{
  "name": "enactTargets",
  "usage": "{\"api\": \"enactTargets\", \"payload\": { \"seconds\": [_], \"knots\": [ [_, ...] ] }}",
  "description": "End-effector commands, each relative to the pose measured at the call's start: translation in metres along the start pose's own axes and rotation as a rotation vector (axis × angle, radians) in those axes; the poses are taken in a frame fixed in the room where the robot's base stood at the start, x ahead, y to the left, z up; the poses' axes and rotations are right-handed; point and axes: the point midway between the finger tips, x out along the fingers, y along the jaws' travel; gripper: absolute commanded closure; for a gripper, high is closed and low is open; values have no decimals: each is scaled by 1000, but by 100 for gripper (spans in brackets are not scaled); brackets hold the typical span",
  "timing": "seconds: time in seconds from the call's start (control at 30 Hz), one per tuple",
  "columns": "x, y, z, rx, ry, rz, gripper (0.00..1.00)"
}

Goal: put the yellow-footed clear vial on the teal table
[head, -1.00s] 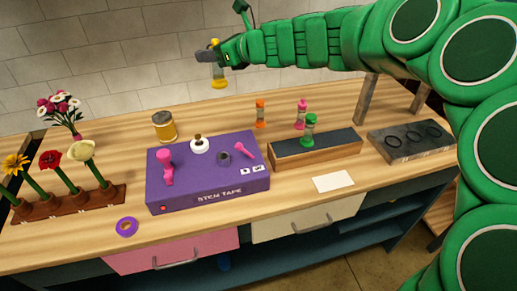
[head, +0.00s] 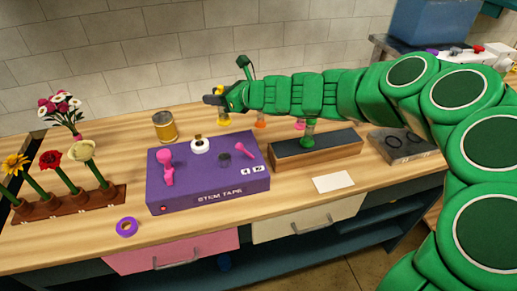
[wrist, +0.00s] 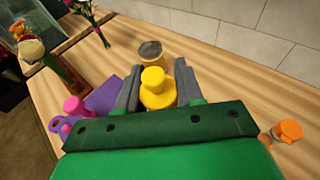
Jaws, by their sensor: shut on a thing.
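The yellow-footed vial (head: 223,119) is held upright at my gripper (head: 212,100), over the back of the wooden counter; from this angle I cannot tell whether its foot touches the wood. In the wrist view my gripper (wrist: 158,88) has its two grey fingers on either side of the vial's yellow top (wrist: 156,86), which hides the clear body below. No teal tabletop is clearly in view; a grey-blue surface (head: 388,46) shows in part at the upper right.
A purple stem tape box (head: 225,182), an amber jar (head: 165,128) and a flower rack (head: 105,197) stand on the counter. A green-topped vial (head: 308,135) stands at the wooden block (head: 335,152); an orange vial (head: 261,122) is behind. A blue bin (head: 432,24) is at the upper right.

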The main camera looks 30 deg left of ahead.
Motion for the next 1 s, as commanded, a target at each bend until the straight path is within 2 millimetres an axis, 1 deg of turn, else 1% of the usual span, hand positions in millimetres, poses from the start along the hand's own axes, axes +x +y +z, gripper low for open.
{"api": "enactTargets", "payload": {
  "seconds": [0.17, 0.7, 1.0],
  "knots": [
    [7, -3, -7, 0, 0, 1, 100],
    [57, -41, -19, 0, 2, -2, 100],
    [83, -59, -26, -1, 2, 0, 100]
  ]
}}
